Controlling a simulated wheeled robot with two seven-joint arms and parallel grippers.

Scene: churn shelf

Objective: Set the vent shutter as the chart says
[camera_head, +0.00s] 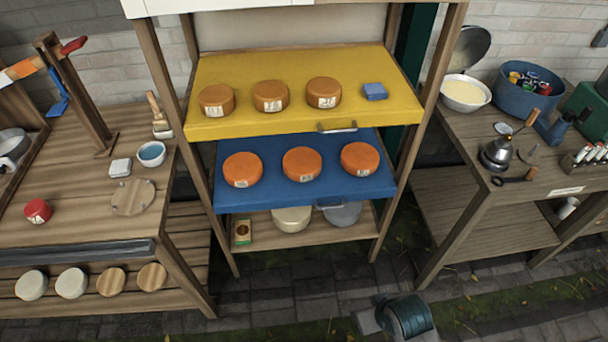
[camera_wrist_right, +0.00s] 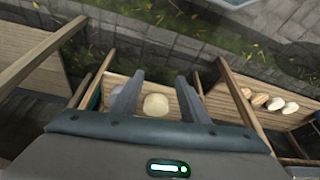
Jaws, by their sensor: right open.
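I cannot make out a vent shutter in either view. A white panel (camera_head: 215,4) at the top edge of the head view shows only its lower strip, with no readable marks; I cannot tell whether it is the chart. My right gripper (camera_wrist_right: 157,97) is open in the right wrist view, its two dark fingers apart with nothing held. A pale round thing (camera_wrist_right: 156,105) on the low shelf shows between the fingers, beyond them; the gap is hard to judge. My left gripper is in neither view.
A yellow shelf (camera_head: 300,62) and a blue shelf (camera_head: 290,197) each hold three orange cheeses. A low wooden shelf (camera_head: 265,241) lies beneath. A left bench (camera_head: 90,200) and a right bench (camera_head: 460,180) flank the rack. The paved floor in front is mostly clear.

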